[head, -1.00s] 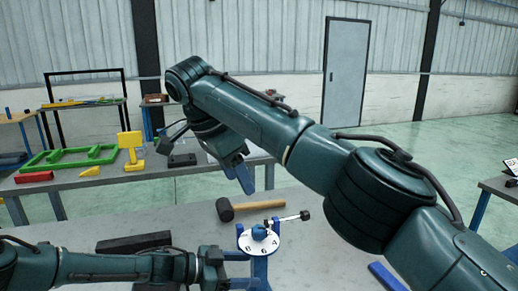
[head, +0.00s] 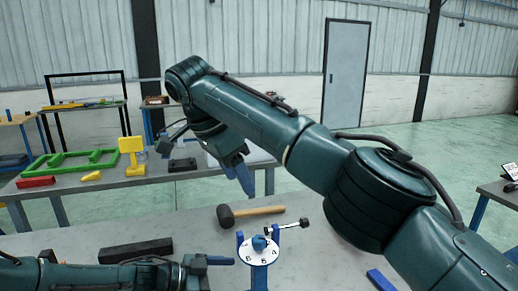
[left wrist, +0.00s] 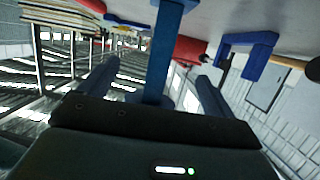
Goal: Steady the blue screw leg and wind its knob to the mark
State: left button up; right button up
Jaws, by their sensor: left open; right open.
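The blue screw leg (head: 241,243) stands upright at the front of the near table. A white numbered dial (head: 259,256) sits on it, with a small blue piece at its centre. A crank arm with a black knob (head: 303,223) sticks out to the right. My left gripper (head: 221,261) is open just left of the dial in the head view. In the left wrist view, a blue post (left wrist: 162,50) shows between its spread fingers; I cannot tell whether they touch it. My right gripper (head: 241,174) is open and empty, above and behind the leg, pointing down.
A mallet (head: 250,212) lies behind the dial. A black bar (head: 135,251) lies at left, and a blue piece (head: 381,280) at right. A back table holds a green frame (head: 70,163), a red block (head: 36,182) and a yellow stand (head: 132,150). My right arm crosses above the right side.

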pick_arm(q)
jog(key=v, duration=1.2)
jog(key=shift+s, duration=0.1)
